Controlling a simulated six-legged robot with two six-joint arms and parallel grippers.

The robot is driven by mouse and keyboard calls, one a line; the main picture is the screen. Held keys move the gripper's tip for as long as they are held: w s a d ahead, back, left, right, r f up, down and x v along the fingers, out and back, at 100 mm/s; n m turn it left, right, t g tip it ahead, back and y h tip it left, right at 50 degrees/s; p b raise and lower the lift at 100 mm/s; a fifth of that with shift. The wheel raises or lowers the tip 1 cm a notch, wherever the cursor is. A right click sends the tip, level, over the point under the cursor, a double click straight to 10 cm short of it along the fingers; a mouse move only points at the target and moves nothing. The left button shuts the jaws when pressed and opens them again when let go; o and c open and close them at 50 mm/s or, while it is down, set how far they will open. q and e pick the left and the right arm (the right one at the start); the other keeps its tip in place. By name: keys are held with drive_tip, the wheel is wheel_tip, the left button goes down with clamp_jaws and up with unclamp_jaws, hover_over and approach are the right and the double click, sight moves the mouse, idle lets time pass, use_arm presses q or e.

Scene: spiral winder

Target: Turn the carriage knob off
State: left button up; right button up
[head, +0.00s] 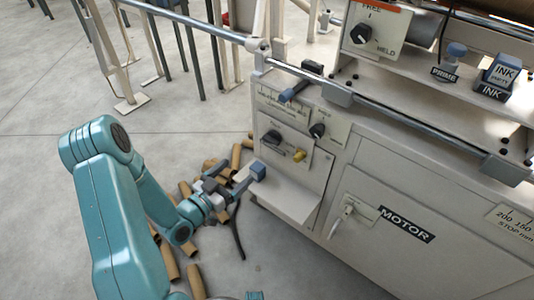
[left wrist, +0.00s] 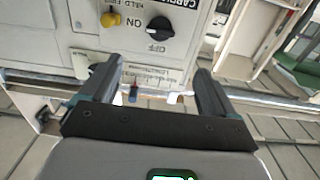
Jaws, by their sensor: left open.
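The carriage knob (head: 271,138) is a black rotary knob on a pale panel on the front of the grey machine. It also shows in the left wrist view (left wrist: 159,28), at the top, upside down, beside ON and OFF lettering. I cannot tell for sure which mark it points to. My left gripper (head: 235,181) is in front of the panel, below and left of the knob, apart from it. In the left wrist view its two dark fingers (left wrist: 157,80) are spread with nothing between them. My right gripper is not in view.
A yellow knob (head: 299,155) and another black knob (head: 317,130) sit close to the carriage knob. A blue-tipped lever (head: 290,94) juts out above. A pale shelf (head: 290,198) sticks out below. Cardboard tubes (head: 195,281) lie on the floor. A MOTOR switch (head: 348,210) is further right.

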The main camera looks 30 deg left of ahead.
sight(269, 142)
use_arm(q)
drive_tip(key=w, duration=0.5)
drive_tip(key=w+d, duration=0.1)
drive_tip(key=w, duration=0.4)
drive_tip(key=w+b, duration=0.1)
drive_tip(key=w, duration=0.4)
drive_tip(key=shift+w+d+r, duration=0.1)
drive_tip(key=shift+w+d, duration=0.05)
drive_tip(key=shift+w, duration=0.15)
drive_tip(key=c, duration=1.1)
